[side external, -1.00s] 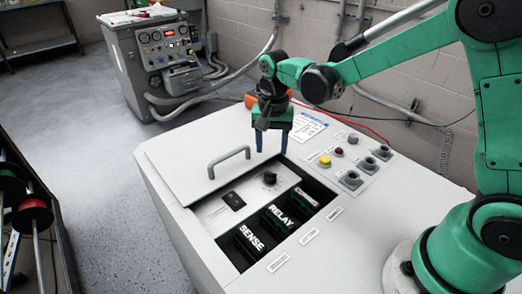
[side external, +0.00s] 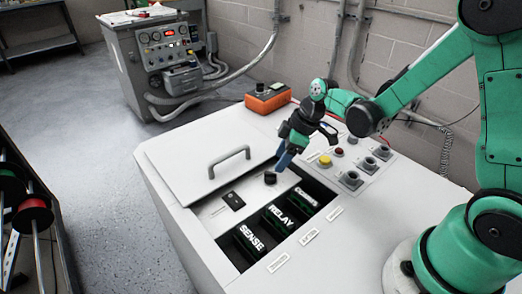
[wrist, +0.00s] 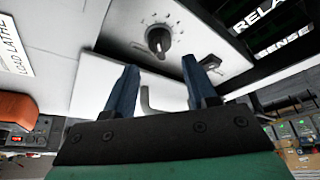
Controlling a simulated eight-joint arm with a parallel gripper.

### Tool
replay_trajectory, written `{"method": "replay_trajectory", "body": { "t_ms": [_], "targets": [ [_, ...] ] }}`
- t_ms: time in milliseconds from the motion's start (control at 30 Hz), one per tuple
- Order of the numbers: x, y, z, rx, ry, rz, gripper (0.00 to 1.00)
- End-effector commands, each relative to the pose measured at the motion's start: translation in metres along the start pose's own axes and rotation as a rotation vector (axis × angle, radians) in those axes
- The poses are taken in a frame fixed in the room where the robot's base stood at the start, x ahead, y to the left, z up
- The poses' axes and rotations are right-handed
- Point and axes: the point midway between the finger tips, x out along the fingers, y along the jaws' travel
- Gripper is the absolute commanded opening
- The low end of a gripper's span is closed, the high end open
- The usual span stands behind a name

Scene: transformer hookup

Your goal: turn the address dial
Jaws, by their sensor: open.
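The address dial is a small black knob (side external: 270,178) on the white panel inside the cabinet's opening. In the wrist view the dial (wrist: 158,41) shows a pointer and is ringed by tick marks. My gripper (side external: 281,166) is tilted just above and to the right of the dial in the side view, with its blue fingers pointing down toward it. In the wrist view my gripper (wrist: 163,72) has its two blue fingers spread, with nothing between them. The dial lies beyond the fingertips, apart from them as far as I can tell.
Slots labelled SENSE (side external: 250,238) and RELAY (side external: 281,216) lie beside the panel. A lid with a grey handle (side external: 229,161) covers the left of the cabinet top. A yellow button (side external: 325,160) and grey sockets are at right. An orange box (side external: 268,97) stands at the back.

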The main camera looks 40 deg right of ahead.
Motion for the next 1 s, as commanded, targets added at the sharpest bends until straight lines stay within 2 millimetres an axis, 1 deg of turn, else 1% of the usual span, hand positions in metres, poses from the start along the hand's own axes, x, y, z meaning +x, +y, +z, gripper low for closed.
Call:
{"method": "replay_trajectory", "body": {
  "t_ms": [300, 433, 600, 833, 867, 900, 967, 1000],
  "targets": [
    [0.034, 0.0, 0.0, -0.003, -0.001, 0.0, 0.51],
    [0.045, 0.0, 0.0, -0.001, -0.001, 0.0, 0.51],
    [0.052, 0.0, 0.0, -0.001, -0.001, 0.0, 0.51],
    [0.053, 0.0, 0.0, 0.0, -0.001, 0.0, 0.51],
    [0.053, 0.0, 0.0, 0.0, -0.001, 0.0, 0.48],
    [0.053, 0.0, 0.0, 0.0, -0.001, 0.0, 0.37],
    [0.053, 0.0, 0.0, 0.0, -0.001, 0.0, 0.2],
    [0.053, 0.0, 0.0, 0.0, -0.001, 0.0, 0.08]
  ]
}}
